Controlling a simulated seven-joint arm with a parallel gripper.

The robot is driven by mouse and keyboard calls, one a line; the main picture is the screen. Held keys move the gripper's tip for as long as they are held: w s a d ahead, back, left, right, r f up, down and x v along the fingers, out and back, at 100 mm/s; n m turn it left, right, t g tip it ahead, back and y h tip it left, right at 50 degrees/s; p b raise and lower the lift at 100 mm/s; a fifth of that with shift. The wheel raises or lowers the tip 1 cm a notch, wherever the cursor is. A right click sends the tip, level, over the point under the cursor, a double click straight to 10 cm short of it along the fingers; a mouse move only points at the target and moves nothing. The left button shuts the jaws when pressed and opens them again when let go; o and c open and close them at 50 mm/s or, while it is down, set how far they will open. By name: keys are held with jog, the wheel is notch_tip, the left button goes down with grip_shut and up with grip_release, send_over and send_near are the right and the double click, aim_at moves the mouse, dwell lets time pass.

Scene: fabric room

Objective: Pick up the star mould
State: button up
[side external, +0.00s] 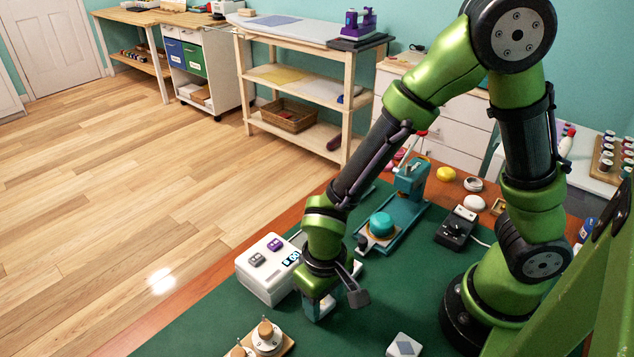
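I cannot make out a star-shaped mould for certain in the side external view. My gripper (338,298) points down over the green mat (215,325), just right of a white box with a display (270,268). A dark grey finger pad shows on its right side. The other finger and the space between them are mostly hidden by the wrist, and I cannot tell whether anything is between them. Two round pieces with wooden knobs (267,337) stand on a board at the bottom edge, left of my gripper.
A teal press (405,195) stands behind my gripper, with a black device (456,228) to its right. A small white block with a grey diamond (404,346) lies at the front. Yellow (446,174) and white round pieces lie at the back right. The mat's front left is clear.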

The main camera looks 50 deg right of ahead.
jog(key=shift+c, duration=1.4)
